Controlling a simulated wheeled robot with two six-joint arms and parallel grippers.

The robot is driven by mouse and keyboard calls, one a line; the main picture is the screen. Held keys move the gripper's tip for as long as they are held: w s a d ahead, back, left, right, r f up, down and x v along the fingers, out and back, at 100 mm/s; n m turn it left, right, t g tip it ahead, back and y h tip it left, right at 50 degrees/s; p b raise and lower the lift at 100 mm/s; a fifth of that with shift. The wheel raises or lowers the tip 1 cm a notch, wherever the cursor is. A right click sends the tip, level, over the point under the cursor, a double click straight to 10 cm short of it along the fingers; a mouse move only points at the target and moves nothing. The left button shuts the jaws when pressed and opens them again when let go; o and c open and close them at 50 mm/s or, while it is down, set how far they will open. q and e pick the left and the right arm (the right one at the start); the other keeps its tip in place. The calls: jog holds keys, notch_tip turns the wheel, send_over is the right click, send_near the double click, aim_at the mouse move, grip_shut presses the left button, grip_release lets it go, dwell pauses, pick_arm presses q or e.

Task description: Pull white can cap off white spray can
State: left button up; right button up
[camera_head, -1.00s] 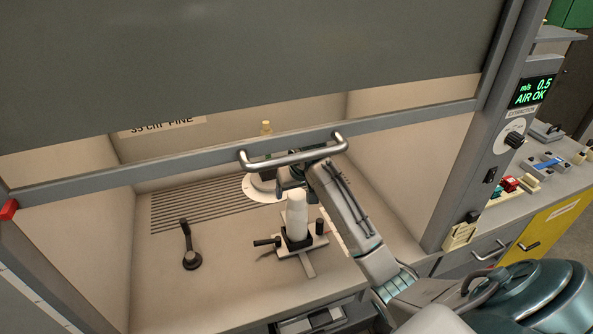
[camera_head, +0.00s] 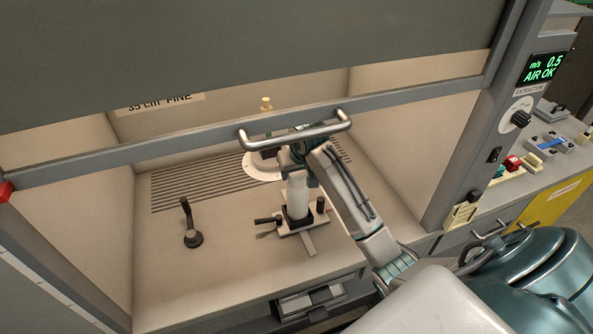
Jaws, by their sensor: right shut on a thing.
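The white spray can (camera_head: 297,194) stands upright in a dark holder on a small clamp stand (camera_head: 306,238) inside the fume hood. My right gripper (camera_head: 296,165) is at the top of the can, reaching in from the right under the raised sash. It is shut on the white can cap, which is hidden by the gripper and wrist. I cannot tell whether the cap is apart from the can. My left gripper is not in view.
The sash handle bar (camera_head: 296,137) crosses just above my right wrist. A black lever (camera_head: 190,224) stands on the hood floor at left. A white round disc (camera_head: 262,167) lies behind the can.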

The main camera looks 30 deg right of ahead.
dwell(0.3)
jog(key=shift+w+r, duration=0.1)
jog(key=shift+r, duration=0.05)
jog(key=shift+r, duration=0.45)
dwell(0.6)
jog(key=shift+r, duration=3)
jog(key=shift+f, duration=0.1)
